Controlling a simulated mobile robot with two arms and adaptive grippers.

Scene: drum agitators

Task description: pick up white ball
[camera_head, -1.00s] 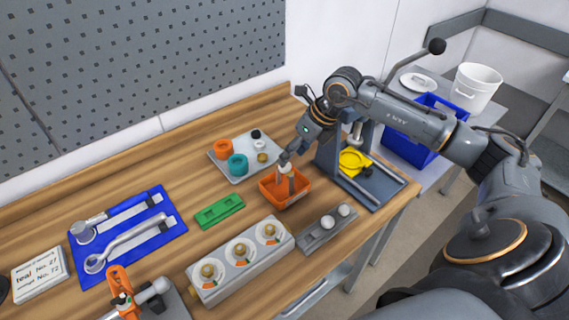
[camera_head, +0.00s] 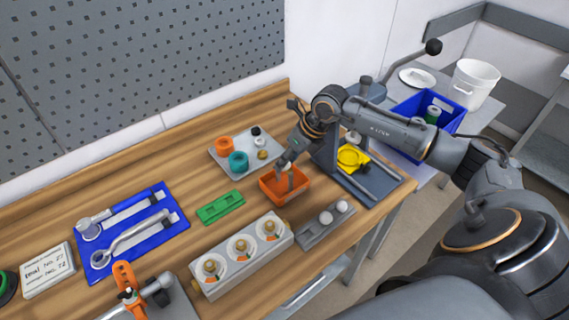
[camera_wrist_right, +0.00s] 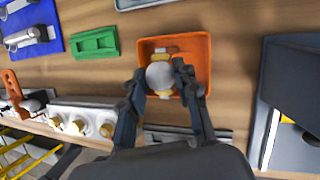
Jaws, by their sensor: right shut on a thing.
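My right gripper (camera_head: 287,174) reaches down into the orange bin (camera_head: 271,191) from above. In the right wrist view my right gripper (camera_wrist_right: 163,88) is shut on a white ball (camera_wrist_right: 160,75), with a fingertip on each side of it. The ball is over the orange bin (camera_wrist_right: 203,52), and brass-coloured pieces show partly behind it. I cannot tell whether the ball touches them. Two more whitish balls sit on a grey rail (camera_head: 312,236) in front of the bin. My left gripper is not in view.
A tray (camera_head: 236,166) with orange and teal rings stands behind the bin. A green block (camera_head: 220,207) and a grey box with several dials (camera_head: 241,257) lie left and in front. A dark press frame with a yellow part (camera_head: 352,158) stands close on the right.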

